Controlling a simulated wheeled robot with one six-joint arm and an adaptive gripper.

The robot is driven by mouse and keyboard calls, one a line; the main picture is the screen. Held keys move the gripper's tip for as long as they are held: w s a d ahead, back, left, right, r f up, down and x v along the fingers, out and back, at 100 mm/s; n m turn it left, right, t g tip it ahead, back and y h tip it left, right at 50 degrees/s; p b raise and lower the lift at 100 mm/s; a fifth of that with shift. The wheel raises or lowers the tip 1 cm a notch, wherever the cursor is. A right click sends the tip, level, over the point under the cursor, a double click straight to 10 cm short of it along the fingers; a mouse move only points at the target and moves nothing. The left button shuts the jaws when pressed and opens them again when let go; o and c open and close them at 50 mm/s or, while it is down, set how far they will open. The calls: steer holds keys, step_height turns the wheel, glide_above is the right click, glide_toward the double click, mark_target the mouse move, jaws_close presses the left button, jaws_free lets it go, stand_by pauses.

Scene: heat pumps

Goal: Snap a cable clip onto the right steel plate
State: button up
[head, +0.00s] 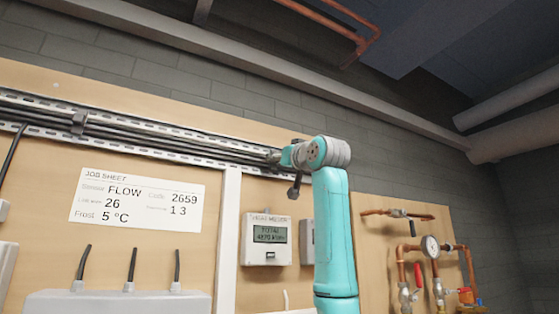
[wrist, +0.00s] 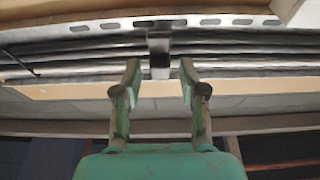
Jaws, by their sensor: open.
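A run of dark cables (head: 170,142) lies along a slotted metal tray high on the board. My gripper (wrist: 160,72) is open; its two fingers stand apart on either side of a small metal piece (wrist: 158,44) that crosses the cables, with gaps to both fingers. Its lower end is bright. I cannot tell whether this piece is the right steel plate, a clip, or a clip on the plate. In the head view my gripper is at the tray's right part, and the arm hides the spot.
Below the tray are a job sheet (head: 137,201), a heat meter (head: 267,239) and a grey box (head: 120,303) with several cable stubs. Copper pipes with a gauge (head: 430,246) are on the board right of my arm.

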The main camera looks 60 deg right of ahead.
steer(key=s+a, duration=0.7)
steer(key=s, duration=0.5)
steer(key=shift+a, duration=0.15)
stand_by(1.0)
stand_by(0.6)
